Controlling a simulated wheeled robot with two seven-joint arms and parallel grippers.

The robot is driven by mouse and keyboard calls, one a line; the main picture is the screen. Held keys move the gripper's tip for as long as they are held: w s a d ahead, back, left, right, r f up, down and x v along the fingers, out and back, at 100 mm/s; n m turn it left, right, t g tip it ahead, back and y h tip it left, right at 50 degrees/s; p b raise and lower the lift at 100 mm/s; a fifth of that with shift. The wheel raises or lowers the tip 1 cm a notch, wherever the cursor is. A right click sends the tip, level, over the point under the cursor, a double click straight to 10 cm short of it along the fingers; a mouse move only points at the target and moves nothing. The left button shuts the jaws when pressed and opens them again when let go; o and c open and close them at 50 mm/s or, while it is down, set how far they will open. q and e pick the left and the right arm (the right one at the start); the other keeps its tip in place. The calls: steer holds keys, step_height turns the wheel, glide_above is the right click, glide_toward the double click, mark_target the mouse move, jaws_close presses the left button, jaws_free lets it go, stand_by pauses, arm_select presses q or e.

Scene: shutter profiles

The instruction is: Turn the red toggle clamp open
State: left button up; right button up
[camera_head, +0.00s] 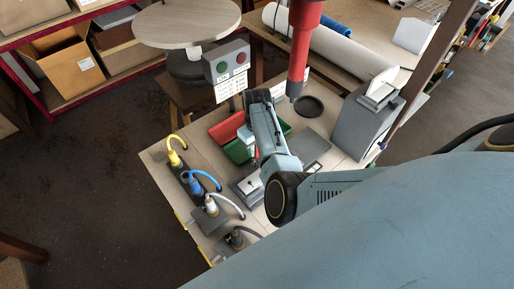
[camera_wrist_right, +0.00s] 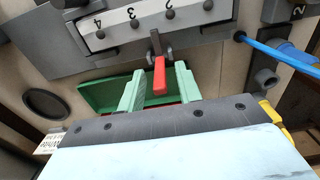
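The red toggle clamp shows in the right wrist view as a short red handle (camera_wrist_right: 159,77) on a dark pivot, beside a grey fixture with a numbered light strip (camera_wrist_right: 150,22). My right gripper (camera_wrist_right: 158,72) is open, with one pale green finger on each side of the handle. A gap shows on both sides, so the fingers do not appear to touch it. In the head view my right gripper (camera_head: 251,146) points down over the bench near the grey fixture (camera_head: 246,187); the red handle is hard to make out there. My left gripper is not in view.
A red tray (camera_head: 224,131) and a green tray (camera_head: 237,152) lie close behind the fixture. Plugs with yellow, blue and white cables (camera_head: 192,184) line the left bench edge. A button box (camera_head: 227,70), a red column (camera_head: 302,45) and a grey machine (camera_head: 365,124) stand around.

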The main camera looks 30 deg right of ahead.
steer(key=shift+f, duration=0.5)
jaws_close()
